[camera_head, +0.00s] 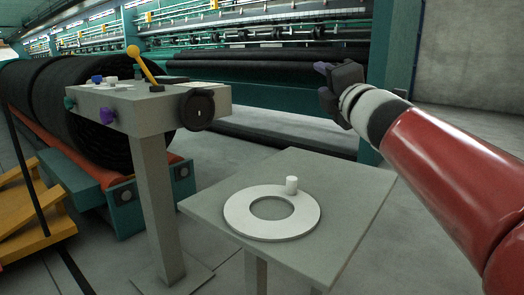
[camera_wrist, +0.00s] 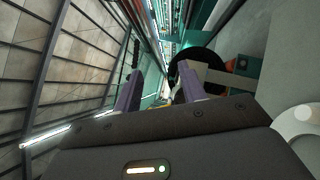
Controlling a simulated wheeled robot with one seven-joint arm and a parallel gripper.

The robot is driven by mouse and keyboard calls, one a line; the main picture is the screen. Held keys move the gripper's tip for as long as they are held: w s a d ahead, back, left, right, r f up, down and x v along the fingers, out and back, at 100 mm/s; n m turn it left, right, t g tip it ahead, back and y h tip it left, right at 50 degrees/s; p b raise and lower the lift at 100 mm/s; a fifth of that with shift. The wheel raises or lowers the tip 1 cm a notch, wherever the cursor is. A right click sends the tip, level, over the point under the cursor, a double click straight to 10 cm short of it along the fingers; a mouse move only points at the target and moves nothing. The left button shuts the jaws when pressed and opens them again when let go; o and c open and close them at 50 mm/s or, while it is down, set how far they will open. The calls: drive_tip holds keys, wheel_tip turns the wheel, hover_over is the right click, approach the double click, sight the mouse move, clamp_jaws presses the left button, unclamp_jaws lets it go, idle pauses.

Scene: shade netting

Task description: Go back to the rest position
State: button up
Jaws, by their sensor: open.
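My gripper (camera_head: 325,82) is raised at the right of the head view, above and behind the grey table, with my red arm reaching in from the right edge. In the wrist view my gripper (camera_wrist: 165,95) shows two purple fingers set wide apart with nothing between them. It is open and touches nothing that I can see.
Black rolls (camera_head: 50,100) and a teal machine (camera_head: 270,85) stand behind.

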drive_tip(key=s+d+f+m+g+h+p, duration=0.3)
drive_tip(key=s+f+m+g+h, duration=0.15)
drive_tip(key=s+f+m, duration=0.5)
drive_tip(key=s+d+f+m+g+h+p, duration=0.25)
drive_tip(key=s+d+f+m+g, duration=0.35)
drive_tip(key=f+m, duration=0.5)
drive_tip(key=s+a+f+m+g+y+p, duration=0.1)
drive_tip(key=s+a+f+m+g, duration=0.2)
drive_tip(key=s+f, duration=0.6)
drive_tip(key=s+a+m, duration=0.2)
drive_tip(key=s+a, duration=0.1)
drive_tip(key=shift+s+a, duration=0.15)
drive_tip(key=shift+s, duration=0.15)
drive_tip(key=shift+r+g, duration=0.1)
drive_tip(key=shift+g, duration=0.15)
